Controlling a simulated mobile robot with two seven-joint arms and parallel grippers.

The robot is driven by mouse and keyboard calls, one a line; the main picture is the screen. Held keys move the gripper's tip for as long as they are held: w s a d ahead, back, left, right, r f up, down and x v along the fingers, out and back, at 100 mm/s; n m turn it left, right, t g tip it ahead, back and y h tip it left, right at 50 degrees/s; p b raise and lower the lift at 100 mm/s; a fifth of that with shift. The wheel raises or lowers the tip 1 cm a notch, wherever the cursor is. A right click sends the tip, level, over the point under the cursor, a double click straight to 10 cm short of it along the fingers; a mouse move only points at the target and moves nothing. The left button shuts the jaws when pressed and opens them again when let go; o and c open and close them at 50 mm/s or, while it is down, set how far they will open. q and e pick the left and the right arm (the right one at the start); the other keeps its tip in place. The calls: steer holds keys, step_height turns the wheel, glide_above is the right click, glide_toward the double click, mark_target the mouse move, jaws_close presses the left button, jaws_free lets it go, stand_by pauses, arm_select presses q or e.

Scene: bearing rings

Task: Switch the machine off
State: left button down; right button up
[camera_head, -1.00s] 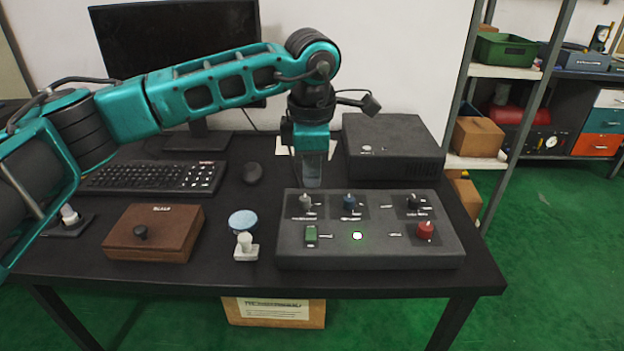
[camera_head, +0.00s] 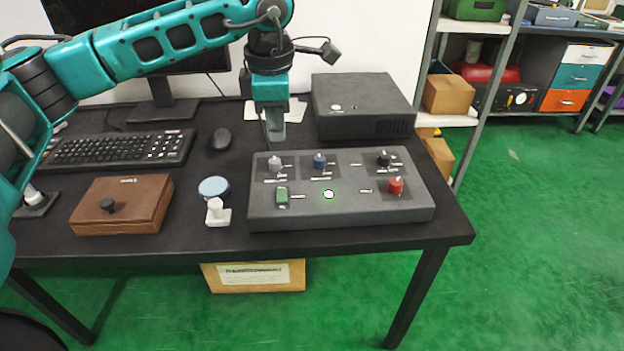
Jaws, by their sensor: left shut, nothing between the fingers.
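The machine's dark grey control box (camera_head: 340,213) lies on the black table. My left gripper (camera_head: 276,136) points down at the box's back edge, above and behind the grey knob. It is shut and holds nothing. My right gripper is not in view.
A dark box (camera_head: 362,105) stands behind the control box. Left of it are a blue disc (camera_head: 214,187), a white knob piece (camera_head: 217,212), a brown wooden box (camera_head: 122,205), a keyboard (camera_head: 115,150) and a mouse (camera_head: 221,138). The table's front strip is clear.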

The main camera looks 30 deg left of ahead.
mark_target(282, 192)
arm_select(q)
steer(key=shift+a+f, duration=0.1)
stand_by(0.4)
steer(key=f, duration=0.4)
steer(key=w+f+b, duration=0.1)
steer(key=f, duration=0.4)
steer(key=f+b, duration=0.1)
steer(key=f, duration=0.3)
steer(key=shift+w+a+f, duration=0.2)
steer(key=shift+a+f, duration=0.15)
steer(key=shift+a, duration=0.05)
